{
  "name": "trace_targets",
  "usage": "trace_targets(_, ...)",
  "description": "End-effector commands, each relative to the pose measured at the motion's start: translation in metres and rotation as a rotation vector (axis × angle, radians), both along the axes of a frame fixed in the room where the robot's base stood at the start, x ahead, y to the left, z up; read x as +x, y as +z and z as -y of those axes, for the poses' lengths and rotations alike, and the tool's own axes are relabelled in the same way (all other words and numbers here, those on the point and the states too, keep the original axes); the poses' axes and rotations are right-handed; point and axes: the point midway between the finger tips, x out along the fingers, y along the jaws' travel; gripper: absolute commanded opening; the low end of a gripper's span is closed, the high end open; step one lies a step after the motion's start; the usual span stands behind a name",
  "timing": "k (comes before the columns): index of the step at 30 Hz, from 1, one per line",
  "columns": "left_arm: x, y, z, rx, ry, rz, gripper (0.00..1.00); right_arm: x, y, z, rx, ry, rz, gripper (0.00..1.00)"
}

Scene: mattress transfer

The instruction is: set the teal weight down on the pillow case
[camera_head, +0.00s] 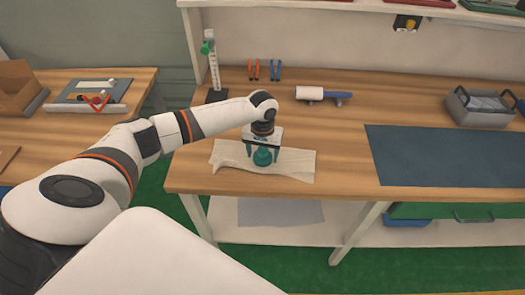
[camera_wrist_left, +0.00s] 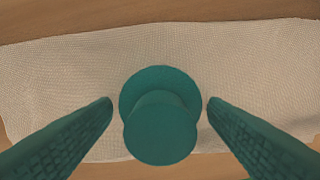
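The teal weight (camera_head: 262,158) stands upright on the pale pillow case (camera_head: 298,166), which lies flat near the front edge of the wooden table. My left gripper (camera_head: 263,153) points down over the weight, its fingers on either side. In the left wrist view the weight (camera_wrist_left: 160,125) shows a round knob above a wider round part. The left fingertips (camera_wrist_left: 160,104) are spread, with a narrow gap on each side of the weight. The pillow case (camera_wrist_left: 60,85) spreads out beneath. My right gripper is not in view.
A dark blue mat (camera_head: 450,155) lies to the right on the table (camera_head: 345,130). Behind are a white roll (camera_head: 310,93), orange pliers (camera_head: 253,70), blue pliers (camera_head: 276,70) and a grey bin (camera_head: 478,107). A stand with a green clamp (camera_head: 208,47) is at the back left.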

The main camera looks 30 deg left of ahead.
Motion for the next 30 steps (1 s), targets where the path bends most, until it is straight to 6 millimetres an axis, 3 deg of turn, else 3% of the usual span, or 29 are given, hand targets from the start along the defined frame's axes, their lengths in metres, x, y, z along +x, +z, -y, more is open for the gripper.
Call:
trace_targets(10,0.000,0.001,0.000,0.000,0.000,0.001,0.77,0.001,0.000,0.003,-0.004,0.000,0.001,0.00)
trace_targets(14,0.001,0.012,-0.001,0.000,0.000,0.004,0.77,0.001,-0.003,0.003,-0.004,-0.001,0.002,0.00)
trace_targets(30,0.001,0.117,0.000,-0.001,0.000,0.004,0.77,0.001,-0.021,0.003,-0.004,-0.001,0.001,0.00)
